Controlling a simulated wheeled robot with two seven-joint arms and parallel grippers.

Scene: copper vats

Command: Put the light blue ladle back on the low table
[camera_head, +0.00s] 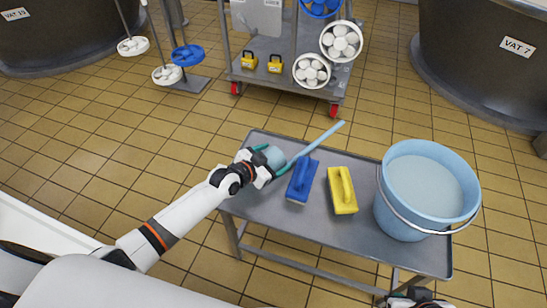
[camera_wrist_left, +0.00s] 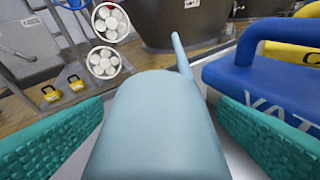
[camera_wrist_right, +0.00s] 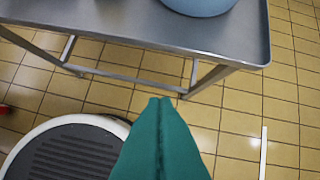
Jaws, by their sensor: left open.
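The light blue ladle (camera_head: 318,140) is at the left end of the grey low table (camera_head: 360,238), and its handle slants back to the right past the table's far edge in the picture. My left gripper (camera_head: 274,158) is open around the ladle's bowl. In the left wrist view the bowl (camera_wrist_left: 158,125) is between the two green fingers, with a gap on each side. It appears to rest on the table, though its underside is hidden. My right gripper (camera_wrist_right: 160,105) is shut and empty in front of the table, mostly cut off in the head view.
A blue scrubber (camera_head: 301,180) lies close to the right of my left gripper. A yellow scrubber (camera_head: 343,190) and a light blue bucket (camera_head: 400,215) stand further right on the table.

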